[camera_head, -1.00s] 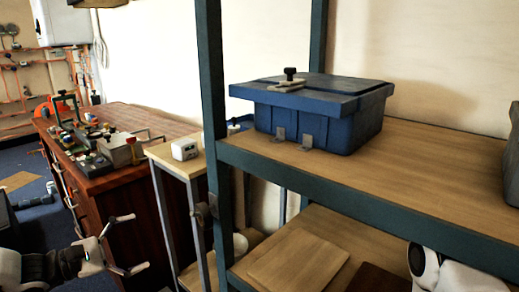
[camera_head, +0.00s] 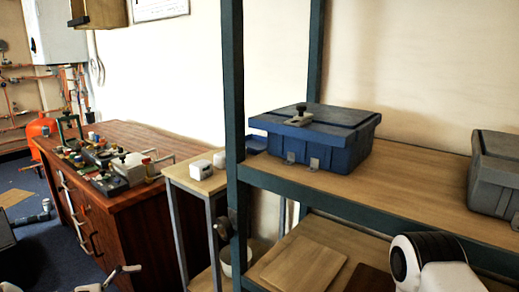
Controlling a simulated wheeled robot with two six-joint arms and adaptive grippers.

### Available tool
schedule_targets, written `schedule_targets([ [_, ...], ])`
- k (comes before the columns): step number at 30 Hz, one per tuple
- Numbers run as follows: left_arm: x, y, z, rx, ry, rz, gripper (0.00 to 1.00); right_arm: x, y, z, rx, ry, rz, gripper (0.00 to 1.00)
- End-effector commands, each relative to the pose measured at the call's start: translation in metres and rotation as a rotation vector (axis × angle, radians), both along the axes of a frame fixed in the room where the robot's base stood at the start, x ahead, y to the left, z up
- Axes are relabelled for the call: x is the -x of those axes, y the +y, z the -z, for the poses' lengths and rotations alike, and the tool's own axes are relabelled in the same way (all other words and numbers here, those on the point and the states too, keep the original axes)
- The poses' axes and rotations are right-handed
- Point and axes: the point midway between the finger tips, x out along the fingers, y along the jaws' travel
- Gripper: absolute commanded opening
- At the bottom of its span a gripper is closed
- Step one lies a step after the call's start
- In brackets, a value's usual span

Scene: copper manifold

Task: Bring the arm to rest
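My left gripper (camera_head: 124,277) is at the bottom left, partly cut off by the lower edge of the head view. One finger shows, splayed outward as in the earlier open pose; the other is out of frame. I see nothing held in it, and it is apart from the red-brown wooden cabinet (camera_head: 128,218). A white and black link of my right arm (camera_head: 440,265) shows at the bottom right, in front of the lower shelf. My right gripper is not in view.
A blue lidded box (camera_head: 325,150) and a grey box (camera_head: 495,175) sit on the upper shelf (camera_head: 410,185) of a green-framed rack. Valves and fittings (camera_head: 125,170) lie on the cabinet. A narrow side table (camera_head: 190,182) holds small white devices.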

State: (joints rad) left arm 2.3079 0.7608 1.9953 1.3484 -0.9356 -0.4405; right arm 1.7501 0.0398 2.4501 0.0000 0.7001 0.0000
Motion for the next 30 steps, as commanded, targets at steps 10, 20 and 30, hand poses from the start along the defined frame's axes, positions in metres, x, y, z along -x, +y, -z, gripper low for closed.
schedule_targets([
  [10, 0.159, -0.077, 0.029, -0.371, 0.362, 0.514, 0.99, 0.000, 0.000, -0.128, 0.000, 0.000, 0.000, 0.40],
  [20, 0.354, -0.006, 0.041, -1.131, 0.297, 1.319, 0.99, 0.000, 0.000, -0.226, 0.000, -0.001, 0.000, 0.40],
  [30, 0.275, -0.011, 0.065, -1.458, -0.251, 1.149, 0.99, 0.000, 0.000, -0.218, 0.000, 0.000, 0.000, 0.40],
])
